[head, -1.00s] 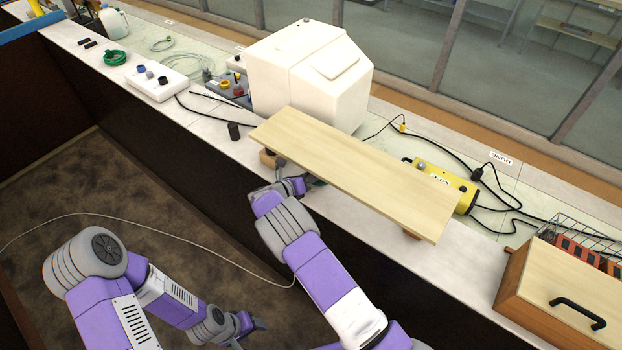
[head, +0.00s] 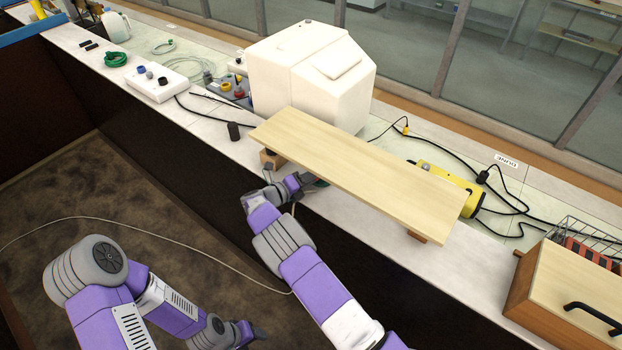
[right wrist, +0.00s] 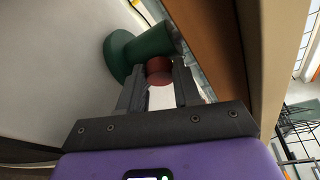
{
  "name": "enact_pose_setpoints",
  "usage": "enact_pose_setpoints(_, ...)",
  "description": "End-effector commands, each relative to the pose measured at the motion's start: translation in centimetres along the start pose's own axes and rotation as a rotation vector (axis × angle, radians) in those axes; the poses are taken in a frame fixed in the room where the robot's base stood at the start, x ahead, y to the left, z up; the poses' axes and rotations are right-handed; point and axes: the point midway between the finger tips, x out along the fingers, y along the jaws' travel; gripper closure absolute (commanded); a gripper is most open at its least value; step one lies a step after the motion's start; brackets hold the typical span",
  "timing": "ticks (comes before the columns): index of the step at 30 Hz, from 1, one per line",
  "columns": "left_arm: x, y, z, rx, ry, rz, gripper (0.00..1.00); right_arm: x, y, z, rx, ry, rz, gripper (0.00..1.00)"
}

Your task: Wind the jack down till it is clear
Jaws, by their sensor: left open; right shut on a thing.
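A pale wooden board (head: 360,170) lies over the counter on small wooden blocks. The jack is beneath it, mostly hidden in the head view. In the right wrist view the green jack (right wrist: 123,52) shows its round flange and body, with a red knob (right wrist: 159,71) on its side. My right gripper (right wrist: 157,88) is shut on the red knob. In the head view the right hand reaches under the board's near edge. I cannot tell whether the jack's top touches the board. My left gripper (head: 256,333) is open and empty, low in front of the counter.
A wooden block (head: 270,159) shows under the board's left end, another block (head: 417,237) under its right end. A white housing (head: 312,75) stands behind. A yellow device (head: 437,172) with black cables lies behind the board. A wooden box (head: 560,295) is at right.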

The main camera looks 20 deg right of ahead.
Motion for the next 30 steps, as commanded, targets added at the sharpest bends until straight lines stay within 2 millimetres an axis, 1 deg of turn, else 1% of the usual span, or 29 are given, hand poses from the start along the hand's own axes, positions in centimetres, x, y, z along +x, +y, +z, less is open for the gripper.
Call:
enact_pose_setpoints(10,0.00,0.00,-0.01,0.000,0.000,0.000,0.42,-0.07,-0.11,0.21,0.001,-0.005,-0.001,0.98)
enact_pose_setpoints(11,0.00,0.00,-0.01,0.000,0.000,0.000,0.42,-0.07,-0.11,0.21,0.001,-0.005,-0.001,0.64)
enact_pose_setpoints(15,0.00,0.00,-0.01,0.000,0.000,0.000,0.42,-0.05,-0.09,0.16,0.001,-0.004,-0.001,0.43)
enact_pose_setpoints(16,0.00,0.00,-0.01,0.000,0.000,0.000,0.42,-0.04,-0.09,0.14,0.001,-0.003,-0.001,0.42)
enact_pose_setpoints(30,-0.19,0.07,0.00,0.000,0.000,0.000,0.42,0.03,-0.08,0.01,0.015,0.001,0.007,0.42)
